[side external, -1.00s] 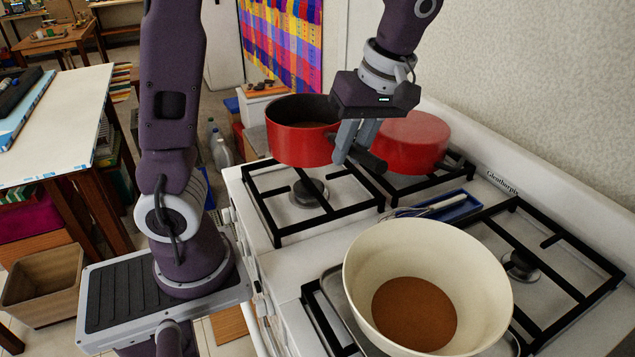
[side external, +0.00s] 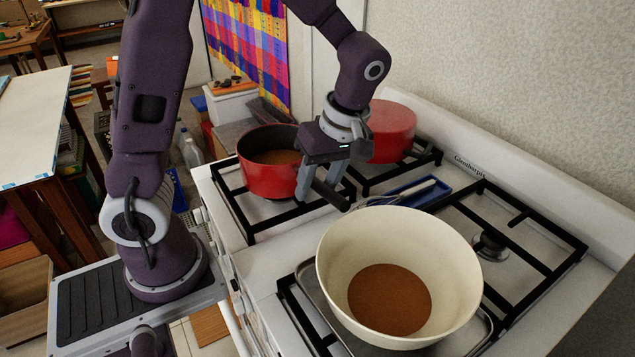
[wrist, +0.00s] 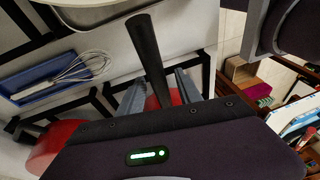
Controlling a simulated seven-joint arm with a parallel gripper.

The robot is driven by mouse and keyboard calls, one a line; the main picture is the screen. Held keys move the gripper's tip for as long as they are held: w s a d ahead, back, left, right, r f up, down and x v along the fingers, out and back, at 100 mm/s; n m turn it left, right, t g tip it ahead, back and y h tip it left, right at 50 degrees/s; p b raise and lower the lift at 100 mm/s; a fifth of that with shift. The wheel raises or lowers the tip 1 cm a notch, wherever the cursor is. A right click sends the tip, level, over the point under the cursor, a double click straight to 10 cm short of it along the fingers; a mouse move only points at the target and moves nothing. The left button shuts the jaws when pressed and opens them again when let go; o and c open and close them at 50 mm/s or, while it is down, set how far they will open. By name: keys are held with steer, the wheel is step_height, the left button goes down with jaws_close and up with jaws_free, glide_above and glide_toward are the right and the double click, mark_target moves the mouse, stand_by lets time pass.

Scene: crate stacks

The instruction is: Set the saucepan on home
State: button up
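The red saucepan (side external: 262,181), with brown contents, sits upright on the left front burner grate (side external: 240,218). Its dark handle (wrist: 146,48) points toward the camera side. My gripper (side external: 320,190) is around the handle with its fingers spread, one on each side; in the wrist view the handle passes between the fingertips (wrist: 160,88) with red showing beside it. No marking named home can be read.
A second red pan (side external: 391,132), apparently upside down, stands on the back left burner. A large cream pot (side external: 455,265) with a brown bottom stands on a tray in front. A blue tray (side external: 425,193) with a whisk (wrist: 80,68) lies between. The right back burner (side external: 490,245) is bare.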

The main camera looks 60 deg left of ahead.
steer(key=v, duration=1.1)
steer(key=s+d+m+t+h, duration=0.1)
steer(key=s+m+t+h, duration=0.2)
steer(key=s+m+t, duration=0.4)
steer(key=s+m, duration=0.7)
steer(key=m, duration=0.3)
steer(key=shift+s+d+r, duration=0.25)
steer(key=shift+d+r, duration=0.15)
